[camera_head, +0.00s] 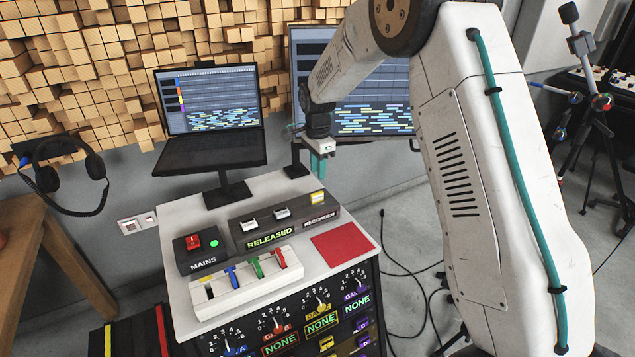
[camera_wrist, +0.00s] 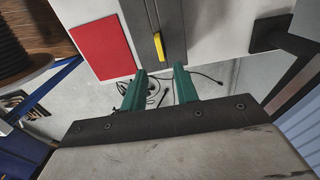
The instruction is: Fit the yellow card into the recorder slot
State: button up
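The yellow card (camera_head: 318,198) stands on the recorder's end of the dark console box (camera_head: 285,226), above the RECORDER label. In the wrist view the yellow card (camera_wrist: 158,47) shows near the end of the grey box top (camera_wrist: 146,22), in line with a narrow groove. How deep it sits in the slot I cannot tell. My gripper (camera_head: 320,168) hangs behind and above the box, apart from the card. Its teal fingers (camera_wrist: 159,88) are spread with nothing between them.
A white rack (camera_head: 240,292) holding blue, green and red cards stands in front of the box. A red mat (camera_head: 342,243) lies on the right. The MAINS box (camera_head: 200,250) is on the left. A laptop (camera_head: 210,120) and a monitor (camera_head: 365,105) stand behind.

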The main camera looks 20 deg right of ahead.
jog(key=s+d+r+n, duration=0.2)
jog(key=s+r+n, duration=0.6)
jog(key=s+r, duration=1.3)
jog(key=s+d+f+n+t, duration=0.1)
jog(key=s+n, duration=0.6)
jog(key=s, duration=1.8)
jog(key=shift+f+n, duration=0.4)
jog(key=shift+f, duration=0.05)
